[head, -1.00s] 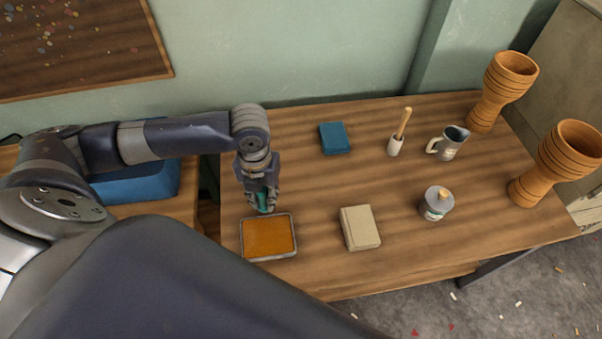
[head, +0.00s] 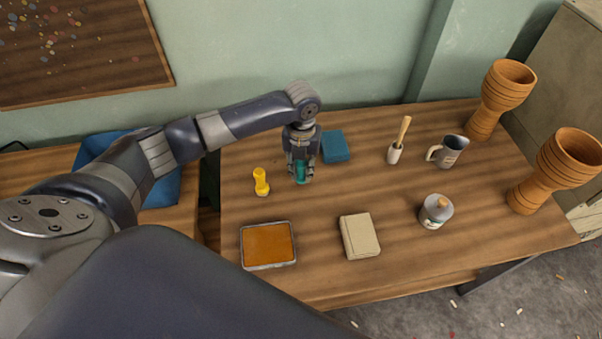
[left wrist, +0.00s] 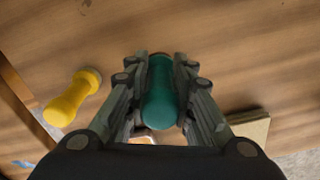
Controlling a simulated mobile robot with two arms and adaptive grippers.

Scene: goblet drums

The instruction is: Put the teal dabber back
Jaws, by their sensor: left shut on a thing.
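My left gripper (head: 301,178) points down over the table. It is shut on the teal dabber (head: 300,172), which also shows between the fingers in the left wrist view (left wrist: 160,95). Whether the dabber touches the table is hard to tell. A yellow dabber (head: 261,182) stands to the left of the gripper, and it also shows in the left wrist view (left wrist: 72,98). A square tray with an orange-brown pad (head: 268,244) lies at the table's front left. My right gripper is not in view.
A blue block (head: 335,147) lies close behind the gripper. The table's middle is clear.

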